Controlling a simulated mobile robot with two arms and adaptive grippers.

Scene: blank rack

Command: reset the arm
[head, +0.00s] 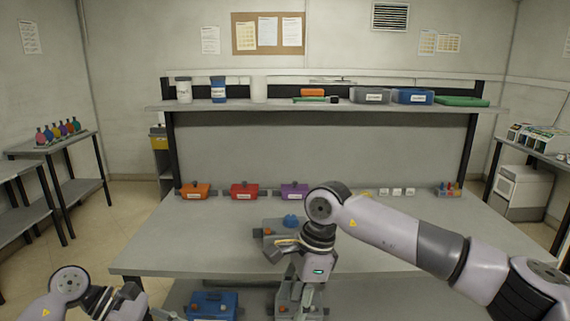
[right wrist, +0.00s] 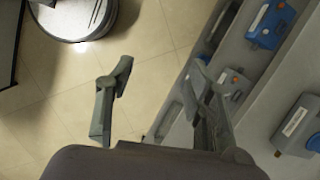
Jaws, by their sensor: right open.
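My right arm comes in from the right in the head view, bent at a high elbow. Its wrist hangs down in front of the workbench, with the right gripper (head: 298,300) low near the bottom edge. In the right wrist view the right gripper (right wrist: 162,80) has its two fingers wide apart with nothing between them, above the tiled floor beside a grey surface. My left arm shows at the bottom left of the head view; its dark wrist (head: 112,300) is near the bottom edge, and its fingertips cannot be made out.
The workbench (head: 180,235) holds orange (head: 195,191), red (head: 244,191) and purple (head: 294,191) bins along its back. A blue box (head: 213,306) sits lower in front. A shelf (head: 330,107) carries jars and trays. The wrist view shows blue-and-grey boxes (right wrist: 270,22) at right. Open floor (right wrist: 150,40) lies left of them.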

